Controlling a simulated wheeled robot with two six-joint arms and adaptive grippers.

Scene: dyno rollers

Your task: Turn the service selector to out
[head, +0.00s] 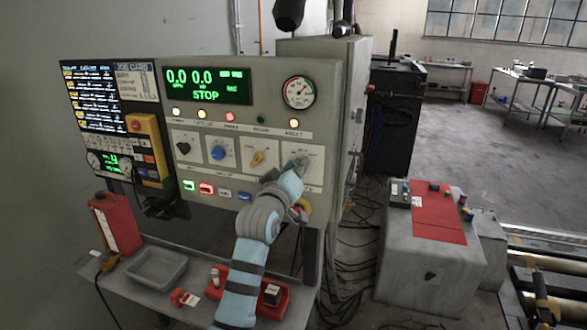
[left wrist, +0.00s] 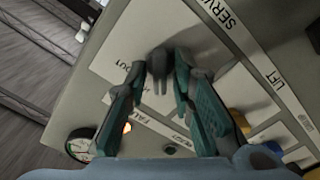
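The service selector is a small grey knob (left wrist: 160,68) on a pale plate of the control panel, under a label starting "SERV". In the head view the selector (head: 302,160) is at the right end of the knob row, partly hidden by my left gripper (head: 297,170). In the left wrist view my left gripper (left wrist: 157,80) has its two fingers apart, one on each side of the knob. There is a visible gap at the fingers; I cannot tell whether either touches. The word "OUT" shows beside the knob. My right gripper is not in view.
A blue knob (head: 218,153) and a yellow knob (head: 258,158) sit left of the selector. Lit push buttons (head: 206,188) line the panel below. A gauge (head: 298,92) is above. A shelf with a grey tray (head: 156,268) and red bottle (head: 115,222) lies below.

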